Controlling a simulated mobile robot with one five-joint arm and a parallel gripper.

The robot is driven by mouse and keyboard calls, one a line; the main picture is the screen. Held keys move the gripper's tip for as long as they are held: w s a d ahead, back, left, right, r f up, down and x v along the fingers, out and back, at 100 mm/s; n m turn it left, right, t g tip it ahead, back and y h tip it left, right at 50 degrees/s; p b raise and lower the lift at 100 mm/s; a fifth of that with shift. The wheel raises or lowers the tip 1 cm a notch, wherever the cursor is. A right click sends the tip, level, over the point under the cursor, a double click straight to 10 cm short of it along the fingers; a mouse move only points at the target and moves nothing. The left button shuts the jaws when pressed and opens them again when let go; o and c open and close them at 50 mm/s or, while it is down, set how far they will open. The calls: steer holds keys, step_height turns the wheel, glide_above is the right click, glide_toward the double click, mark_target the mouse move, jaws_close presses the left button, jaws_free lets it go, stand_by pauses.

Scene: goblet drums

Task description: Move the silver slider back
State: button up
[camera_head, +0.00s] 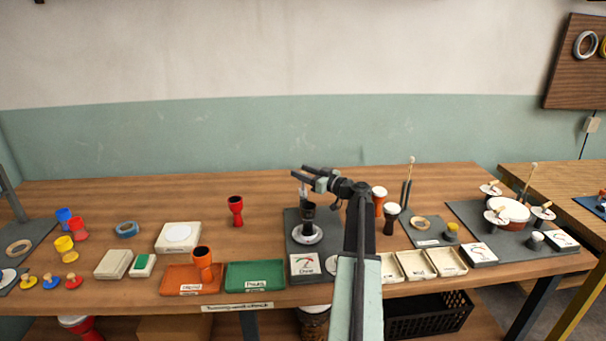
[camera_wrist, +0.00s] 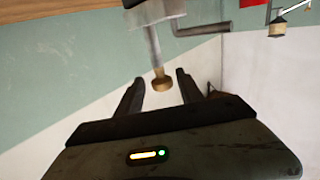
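My gripper (camera_head: 303,171) is above the dark station board (camera_head: 295,243) in the head view. A silver post (camera_head: 303,190) shows just below its fingers, over a dark goblet drum (camera_head: 308,211) on a silver round plate (camera_head: 306,236). In the wrist view my gripper (camera_wrist: 159,76) has its two fingers apart, with nothing held between them. A silver block (camera_wrist: 152,12) with a thin rod and a brass-coloured tip (camera_wrist: 161,81) reaches toward the gap between the fingers. Which part is the silver slider I cannot tell for sure.
An orange tray (camera_head: 175,281) and a green tray (camera_head: 262,276) lie at the front left. A red goblet drum (camera_head: 235,209) stands left of the station. Cream trays (camera_head: 416,264) and more drums stand close to the right of my arm.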

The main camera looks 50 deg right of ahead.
steer(key=s, duration=0.7)
steer(key=shift+s+d, duration=0.35)
steer(key=shift+s, duration=0.05)
